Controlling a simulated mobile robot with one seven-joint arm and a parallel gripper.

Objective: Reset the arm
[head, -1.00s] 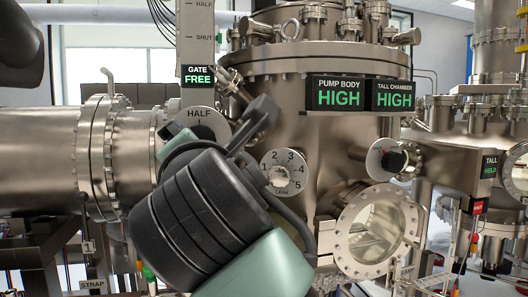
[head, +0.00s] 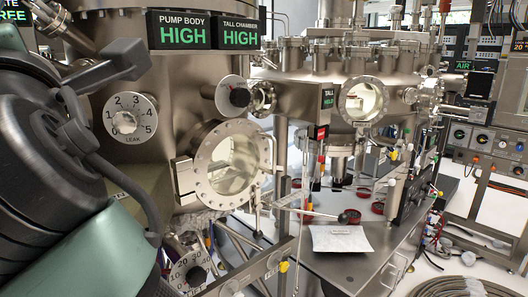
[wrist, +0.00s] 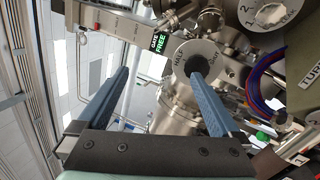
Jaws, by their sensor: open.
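My gripper (wrist: 160,74) shows in the wrist view with its two blue fingers spread apart and nothing between them. A round plate marked HALF (wrist: 196,60) with a dark knob lies beyond the right finger, which overlaps it in the picture; I cannot tell whether they touch. In the head view my dark, ringed arm (head: 40,150) fills the left edge, close to the large steel chamber. My fingers cannot be made out clearly there.
The chamber carries a numbered LEAK dial (head: 130,118) and a round glass port (head: 228,165). A steel bench (head: 345,265) with a white pad (head: 340,238) and red-rimmed dishes stands to the right. A coiled hose (head: 465,287) lies on the floor at the lower right.

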